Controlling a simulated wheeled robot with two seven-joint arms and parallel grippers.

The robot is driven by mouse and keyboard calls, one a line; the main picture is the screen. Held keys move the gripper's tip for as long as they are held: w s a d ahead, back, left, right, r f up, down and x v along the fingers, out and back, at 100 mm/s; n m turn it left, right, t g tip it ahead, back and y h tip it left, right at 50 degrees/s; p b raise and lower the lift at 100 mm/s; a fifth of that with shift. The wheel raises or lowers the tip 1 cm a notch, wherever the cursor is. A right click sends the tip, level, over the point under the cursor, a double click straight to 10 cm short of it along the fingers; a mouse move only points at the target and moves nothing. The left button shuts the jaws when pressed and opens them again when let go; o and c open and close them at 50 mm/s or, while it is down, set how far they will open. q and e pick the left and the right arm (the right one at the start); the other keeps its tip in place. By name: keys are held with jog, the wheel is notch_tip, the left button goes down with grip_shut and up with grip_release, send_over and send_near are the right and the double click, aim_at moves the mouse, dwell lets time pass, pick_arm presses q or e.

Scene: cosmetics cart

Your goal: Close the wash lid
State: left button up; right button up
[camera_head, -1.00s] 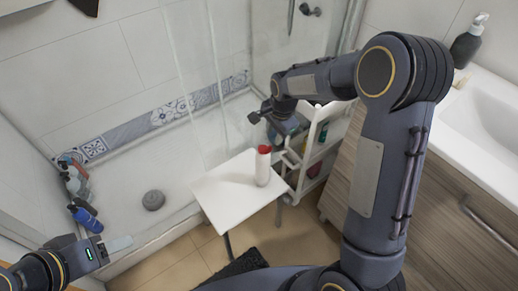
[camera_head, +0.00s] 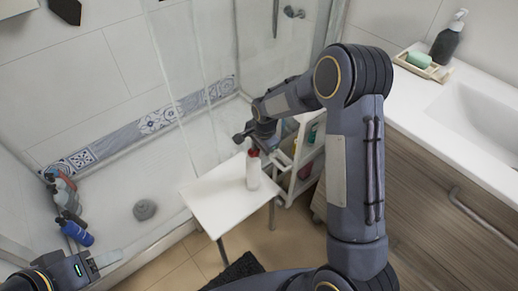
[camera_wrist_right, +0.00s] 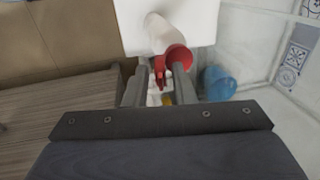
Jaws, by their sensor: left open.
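The wash bottle (camera_head: 253,176), white with a red top, stands upright on a small white table (camera_head: 215,205). In the right wrist view its red top (camera_wrist_right: 178,57) shows just beyond my fingertips, and its white body (camera_wrist_right: 158,32) runs up behind it. My left gripper (camera_head: 106,260) is open and empty at the lower left, far from the bottle.
A white cart (camera_head: 305,160) with several items stands right of the table, partly behind my right arm. Several bottles (camera_head: 72,228) stand at the left in the shower. A sink counter (camera_head: 420,95) with a soap dispenser (camera_head: 449,40) is at the right. The table's left part is clear.

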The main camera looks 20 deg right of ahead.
grip_shut()
jog(key=p, duration=0.1)
jog(key=g+p, duration=0.1)
jog(key=shift+w+a+r+g+h+p, duration=0.15)
jog(key=shift+w+r+g+h+p, duration=0.15)
jog(key=shift+w+p, duration=0.1)
jog(key=shift+w+a+g+h+p, duration=0.1)
jog(key=shift+w+g+h+p, duration=0.2)
jog(key=shift+g+p, duration=0.35)
jog(key=shift+w+f+g+p, duration=0.2)
jog(key=shift+g+p, duration=0.1)
jog(key=shift+g, duration=0.35)
jog(key=shift+w+a+f+g+h, duration=0.1)
jog(key=shift+w+g+h, duration=0.15)
jog(key=shift+g, duration=0.35)
jog(key=shift+w+a+g+h, duration=0.1)
jog(key=shift+g+h, duration=0.25)
jog(key=shift+g, duration=0.25)
